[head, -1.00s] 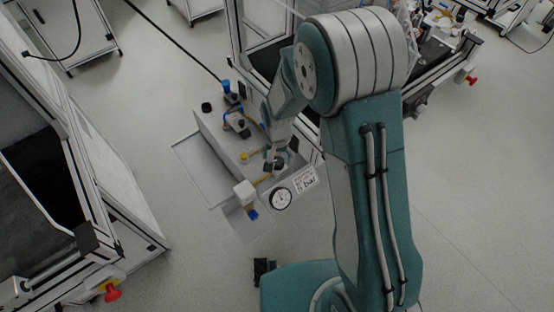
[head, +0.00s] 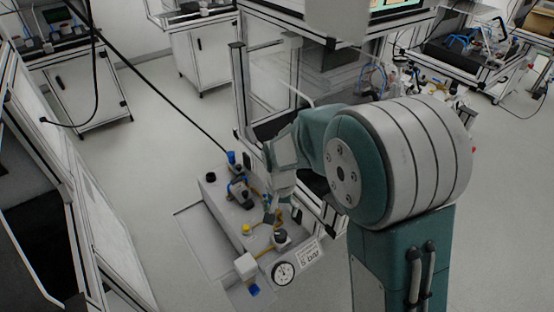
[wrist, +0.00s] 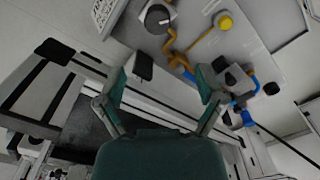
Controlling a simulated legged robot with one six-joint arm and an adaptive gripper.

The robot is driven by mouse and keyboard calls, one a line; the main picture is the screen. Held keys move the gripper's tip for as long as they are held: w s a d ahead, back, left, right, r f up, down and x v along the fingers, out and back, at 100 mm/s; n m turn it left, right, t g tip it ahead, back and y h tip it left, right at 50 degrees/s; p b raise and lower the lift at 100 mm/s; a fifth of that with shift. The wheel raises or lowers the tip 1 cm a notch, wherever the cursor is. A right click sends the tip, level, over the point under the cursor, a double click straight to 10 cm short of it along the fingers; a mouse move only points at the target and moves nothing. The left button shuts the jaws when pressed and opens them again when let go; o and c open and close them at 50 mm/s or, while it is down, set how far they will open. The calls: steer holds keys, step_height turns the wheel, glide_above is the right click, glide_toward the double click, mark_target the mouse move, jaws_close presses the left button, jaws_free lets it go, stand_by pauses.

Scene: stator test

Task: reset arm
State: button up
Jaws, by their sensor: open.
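My gripper (wrist: 160,92) is open and empty in the wrist view, its two green fingers spread apart. In the head view my gripper (head: 272,212) is small and partly hidden by its own wrist, close to the test stand (head: 212,188). The stand is a grey box carrying blue and black fittings, yellow pipes and a round gauge (head: 284,272) at its front. In the wrist view a dark round knob (wrist: 158,18) and a yellow knob (wrist: 226,22) lie beyond the fingertips. I cannot tell the exact gap between fingers and fittings.
A black cable (head: 150,85) runs down to the stand. Another framed bench (head: 85,215) is at the left. Open floor (head: 165,150) lies between them.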

steer(key=s+d+r+n+t, duration=0.1)
steer(key=s+d+r+t, duration=0.1)
steer(key=s+d+r, duration=0.4)
steer(key=s+d+r+n+t, duration=0.1)
steer(key=s+d+r+t, duration=0.2)
steer(key=s+d+r, duration=0.4)
steer(key=shift+s+r+n+t, duration=0.3)
steer(key=shift+s+r+n, duration=0.1)
steer(key=shift+s+r, duration=3)
steer(key=shift+w+r, duration=0.15)
steer(key=shift+w, duration=0.1)
